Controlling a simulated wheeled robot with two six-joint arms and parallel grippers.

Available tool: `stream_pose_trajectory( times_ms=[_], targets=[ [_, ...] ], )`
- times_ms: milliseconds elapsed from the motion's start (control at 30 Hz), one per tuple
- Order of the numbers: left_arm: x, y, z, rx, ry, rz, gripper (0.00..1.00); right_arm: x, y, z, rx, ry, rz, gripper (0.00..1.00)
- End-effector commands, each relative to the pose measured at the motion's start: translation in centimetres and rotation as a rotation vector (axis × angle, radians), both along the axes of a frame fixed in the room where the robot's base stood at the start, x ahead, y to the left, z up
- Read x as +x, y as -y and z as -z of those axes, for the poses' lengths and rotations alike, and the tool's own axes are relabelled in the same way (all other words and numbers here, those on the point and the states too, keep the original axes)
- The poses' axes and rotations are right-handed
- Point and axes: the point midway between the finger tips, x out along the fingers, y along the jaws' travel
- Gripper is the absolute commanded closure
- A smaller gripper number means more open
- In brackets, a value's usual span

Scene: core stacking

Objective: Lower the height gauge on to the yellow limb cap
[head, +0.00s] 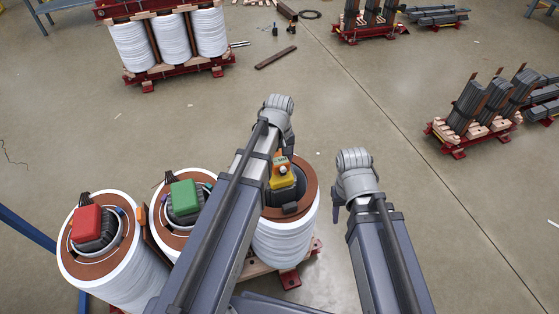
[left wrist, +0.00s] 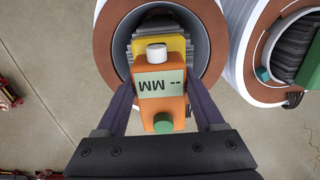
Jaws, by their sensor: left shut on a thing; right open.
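The height gauge (left wrist: 160,105) is an orange block with a display reading "-- MM", a white knob and a green knob. My left gripper (left wrist: 161,86) is shut on it, one finger on each side. The yellow limb cap (left wrist: 180,44) lies beyond the gauge, inside a white coil; I cannot tell whether they touch. In the head view the gauge (head: 280,160) shows beside my left arm, over the yellow cap (head: 284,183); the left fingers are hidden there. My right gripper (head: 356,172) is open to the right of the coil, its fingers not clearly seen.
Left of this coil (head: 282,240) stand coils with a green cap (head: 184,196) and a red cap (head: 87,220). Another three-coil core (head: 168,38) stands at the back left. Red-based core stacks (head: 480,110) stand at right. The floor between is mostly clear.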

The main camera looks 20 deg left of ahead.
Motion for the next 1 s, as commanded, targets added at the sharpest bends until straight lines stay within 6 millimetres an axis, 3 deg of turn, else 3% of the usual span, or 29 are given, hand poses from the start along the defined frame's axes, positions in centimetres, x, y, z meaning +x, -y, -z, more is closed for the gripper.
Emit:
stream_pose_trajectory(
  times_ms=[867,900,1000],
  targets=[
    [0.0,0.0,2.5,0.000,0.000,0.000,1.00,0.0,0.0,2.5,0.000,0.000,0.000,0.50],
    [0.0,0.0,2.4,0.000,0.000,0.000,0.27,0.0,0.0,2.4,0.000,0.000,0.000,0.50],
    [0.0,0.0,2.3,0.000,0.000,0.000,0.16,0.0,0.0,2.3,0.000,0.000,0.000,0.50]
  ],
)
